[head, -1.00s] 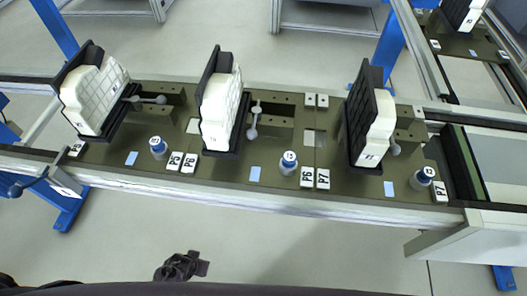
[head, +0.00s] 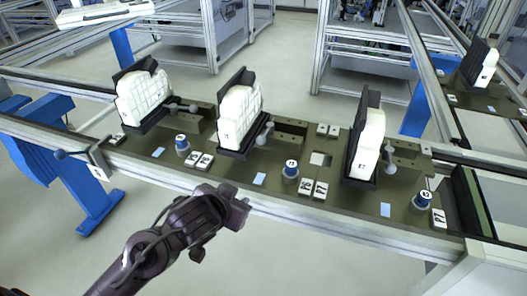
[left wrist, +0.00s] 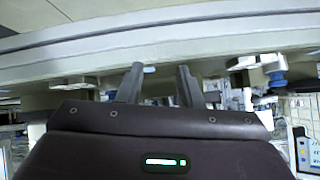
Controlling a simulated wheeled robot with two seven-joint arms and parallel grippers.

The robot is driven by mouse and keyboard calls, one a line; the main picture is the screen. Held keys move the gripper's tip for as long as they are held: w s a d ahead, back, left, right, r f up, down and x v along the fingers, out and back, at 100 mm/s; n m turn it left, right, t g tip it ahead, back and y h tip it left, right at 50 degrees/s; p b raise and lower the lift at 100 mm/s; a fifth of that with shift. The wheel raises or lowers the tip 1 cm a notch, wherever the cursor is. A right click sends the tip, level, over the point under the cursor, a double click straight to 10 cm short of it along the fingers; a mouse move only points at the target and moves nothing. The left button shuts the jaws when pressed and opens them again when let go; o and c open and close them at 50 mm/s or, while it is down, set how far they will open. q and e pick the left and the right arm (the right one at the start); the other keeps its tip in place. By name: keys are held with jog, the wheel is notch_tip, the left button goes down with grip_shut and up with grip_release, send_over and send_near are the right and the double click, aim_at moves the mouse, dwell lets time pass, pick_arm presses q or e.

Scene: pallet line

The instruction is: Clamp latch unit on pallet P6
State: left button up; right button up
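Pallet P6 (head: 274,168) is the middle pallet on the line. It bears a white ribbed block (head: 239,113) leaning in a black holder (head: 235,82). A grey lever with a ball end (head: 264,133) stands just right of the block, beside an olive bracket (head: 289,134). Whether it presses on the block cannot be told. My left gripper (head: 238,210) is in front of the rail, below pallet P6 in the head view, touching nothing. In the left wrist view its two fingers (left wrist: 160,84) are apart with nothing between them. My right gripper is out of view.
Similar pallets with blocks stand to the left (head: 143,97) and right (head: 366,143). Blue-capped knobs (head: 290,168) stand up along the front. The pale rail edge (head: 290,210) lies between my gripper and the pallets. The floor in front is clear.

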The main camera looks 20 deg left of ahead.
aim_at(259, 141)
pick_arm(q)
jog(key=w+r+m+t+h, duration=0.2)
jog(key=w+r+t, duration=0.1)
jog(key=w+r, duration=0.45)
jog(key=x, duration=0.4)
jog(key=r+x, duration=0.1)
jog(key=x, duration=0.2)
jog(key=shift+w+b, duration=0.25)
jog(key=shift+b, duration=0.1)
jog(key=shift+f, duration=0.1)
grip_shut()
